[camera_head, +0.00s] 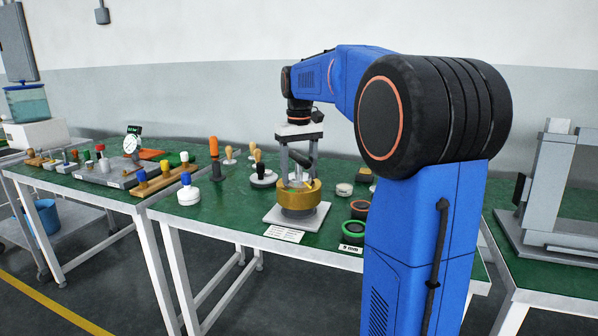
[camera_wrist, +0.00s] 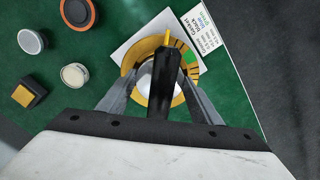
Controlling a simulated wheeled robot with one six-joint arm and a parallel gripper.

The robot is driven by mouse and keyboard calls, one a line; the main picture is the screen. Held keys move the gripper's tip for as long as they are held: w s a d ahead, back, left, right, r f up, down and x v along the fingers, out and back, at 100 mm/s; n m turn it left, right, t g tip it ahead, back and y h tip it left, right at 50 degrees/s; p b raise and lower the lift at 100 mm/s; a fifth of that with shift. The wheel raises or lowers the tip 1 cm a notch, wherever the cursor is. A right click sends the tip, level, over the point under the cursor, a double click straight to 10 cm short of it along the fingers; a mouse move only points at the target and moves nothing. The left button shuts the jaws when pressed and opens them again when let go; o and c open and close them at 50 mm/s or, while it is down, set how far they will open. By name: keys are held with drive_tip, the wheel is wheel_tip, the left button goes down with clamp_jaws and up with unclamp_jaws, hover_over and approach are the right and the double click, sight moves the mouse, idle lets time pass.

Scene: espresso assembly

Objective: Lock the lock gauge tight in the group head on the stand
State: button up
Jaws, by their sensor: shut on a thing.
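The group head is a brass-coloured ring (camera_head: 290,197) on a dark round base over a pale square plate (camera_head: 318,216). In the wrist view the ring (camera_wrist: 131,62) shows dark tick marks and a green patch on its right side. My gripper (camera_head: 299,178) points down over the ring, shut on the lock gauge. The gauge's black handle (camera_wrist: 162,88) lies between the fingers, with a yellow pointer tip (camera_wrist: 167,38) at the ring's upper edge, left of the green patch. The gauge's body appears within the ring; how its lugs sit is hidden.
A printed card (camera_head: 284,233) lies at the table's front edge. Green (camera_head: 351,229) and orange-rimmed round parts lie right of the stand. Tampers (camera_head: 262,175) and a white, blue-knobbed piece (camera_head: 188,192) stand to the left. Green table shows between them.

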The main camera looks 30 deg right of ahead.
drive_tip(key=shift+f, duration=0.25)
idle(0.6)
drive_tip(key=m, duration=0.3)
drive_tip(key=shift+m, duration=0.3)
drive_tip(key=o, duration=1.6)
drive_tip(key=shift+f, duration=0.1)
wheel_tip(320, 180, up, 18)
drive_tip(key=shift+f, duration=0.2)
drive_tip(key=shift+s+a, duration=0.1)
